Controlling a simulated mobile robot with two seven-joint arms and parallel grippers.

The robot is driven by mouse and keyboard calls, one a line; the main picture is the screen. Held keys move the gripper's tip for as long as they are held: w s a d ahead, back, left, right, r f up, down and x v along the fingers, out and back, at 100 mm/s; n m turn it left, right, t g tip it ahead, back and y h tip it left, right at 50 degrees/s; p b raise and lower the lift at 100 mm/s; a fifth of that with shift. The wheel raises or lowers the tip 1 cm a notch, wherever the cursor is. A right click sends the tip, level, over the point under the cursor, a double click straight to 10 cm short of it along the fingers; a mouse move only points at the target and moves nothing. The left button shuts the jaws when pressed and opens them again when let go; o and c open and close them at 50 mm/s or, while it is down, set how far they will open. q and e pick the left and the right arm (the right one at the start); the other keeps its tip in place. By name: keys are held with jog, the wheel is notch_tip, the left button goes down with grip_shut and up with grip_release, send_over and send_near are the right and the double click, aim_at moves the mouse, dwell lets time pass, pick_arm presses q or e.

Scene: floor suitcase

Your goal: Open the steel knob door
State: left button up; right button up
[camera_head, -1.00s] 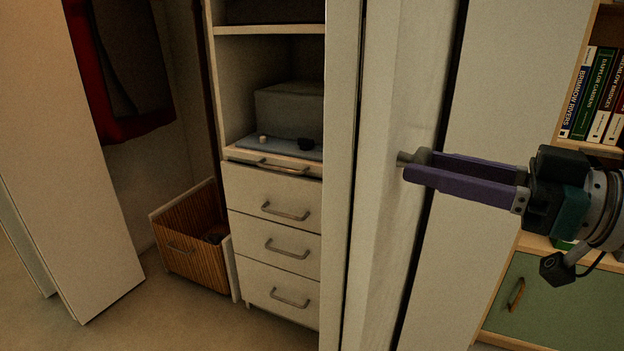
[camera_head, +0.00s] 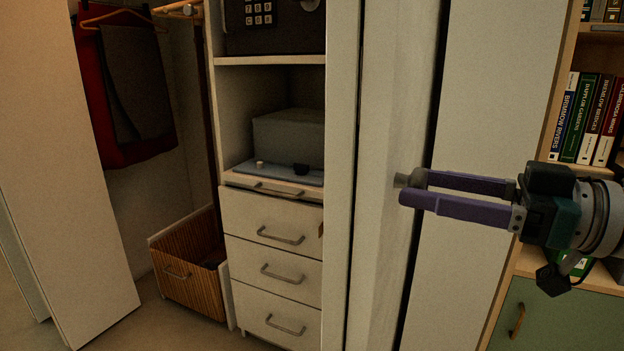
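The steel knob (camera_head: 402,180) is a small grey knob on a tall white door panel (camera_head: 385,90), which I see at a steep angle right of the drawers. My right gripper (camera_head: 412,187) comes in from the right with its two purple fingers at the knob. The fingers stand a little apart, about a knob's width, and look shut on it. The near finger hides part of the knob. A dark gap (camera_head: 429,120) runs along the panel's right side. My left gripper is not in view.
An open wardrobe at left holds hanging clothes (camera_head: 128,90), a wooden bin (camera_head: 188,285) and several drawers (camera_head: 272,218). Another white door (camera_head: 70,190) stands at far left. A bookcase with books (camera_head: 590,118) and a green cupboard door (camera_head: 555,315) is behind my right arm.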

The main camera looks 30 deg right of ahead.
jog(key=p+v, duration=0.3)
jog(key=v, duration=0.7)
jog(key=shift+p, duration=0.4)
